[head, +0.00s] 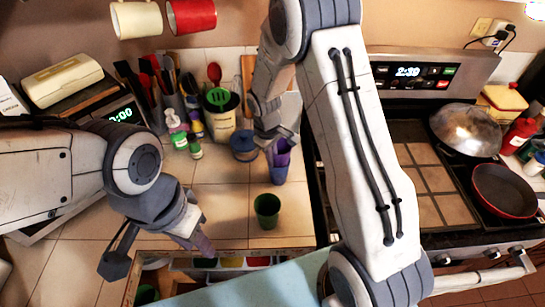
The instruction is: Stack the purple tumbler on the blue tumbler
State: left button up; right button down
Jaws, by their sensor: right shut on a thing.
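My right gripper (274,137) points down at the back of the counter, shut on the purple tumbler (283,148), which it partly hides.
A green tumbler (267,210) stands nearer the front edge. The stove (430,185) is at right. An open drawer (255,262) lies below the counter.

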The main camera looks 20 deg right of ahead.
jog(key=shift+f, duration=0.2)
jog(key=c, duration=1)
grip_release()
jog(key=shift+c, duration=0.2)
